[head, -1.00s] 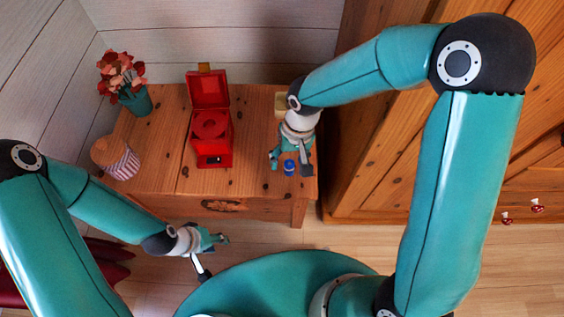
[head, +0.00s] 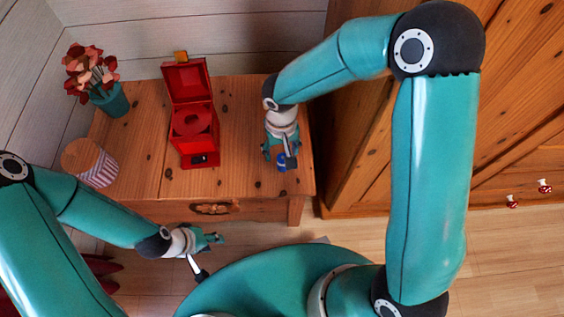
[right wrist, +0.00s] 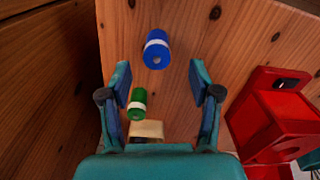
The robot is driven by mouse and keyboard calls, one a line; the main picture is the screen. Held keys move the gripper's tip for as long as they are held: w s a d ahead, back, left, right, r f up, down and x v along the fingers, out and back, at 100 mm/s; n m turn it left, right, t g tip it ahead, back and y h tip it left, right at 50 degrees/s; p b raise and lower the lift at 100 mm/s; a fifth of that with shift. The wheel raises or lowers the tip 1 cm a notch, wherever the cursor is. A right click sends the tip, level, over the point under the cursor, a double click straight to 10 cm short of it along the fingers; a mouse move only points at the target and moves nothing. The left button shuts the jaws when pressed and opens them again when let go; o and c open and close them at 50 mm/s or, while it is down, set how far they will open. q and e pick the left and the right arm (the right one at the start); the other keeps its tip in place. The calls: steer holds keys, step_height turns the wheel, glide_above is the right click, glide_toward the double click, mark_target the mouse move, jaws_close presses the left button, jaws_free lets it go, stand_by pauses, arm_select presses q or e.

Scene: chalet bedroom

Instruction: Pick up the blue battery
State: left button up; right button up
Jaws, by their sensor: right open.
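The blue battery (right wrist: 157,49), with a pale band, is on the wooden table top. In the right wrist view it appears just past the fingertips, between their lines. In the head view the blue battery (head: 282,162) is partly hidden by my right gripper (head: 280,158). In the right wrist view that gripper (right wrist: 160,72) is open, its fingers spread on either side with nothing held. A green battery (right wrist: 137,103) shows between the fingers, nearer the palm in the picture. My left gripper (head: 214,239) is in front of the table, away from the battery; its jaws are too small to judge.
A red open-lidded box (head: 194,122) stands left of my right gripper. A cream block (right wrist: 146,129) is behind the green battery. A flower pot (head: 112,101) and striped jar (head: 98,166) stand at the left. A wooden cabinet (head: 365,150) rises at the right.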

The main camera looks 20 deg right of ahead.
mark_target(282, 158)
steer(key=shift+d+f+b, duration=0.15)
steer(key=shift+f+b, duration=0.6)
steer(key=shift+f, duration=1.9)
jaws_close()
steer(key=shift+r, duration=0.15)
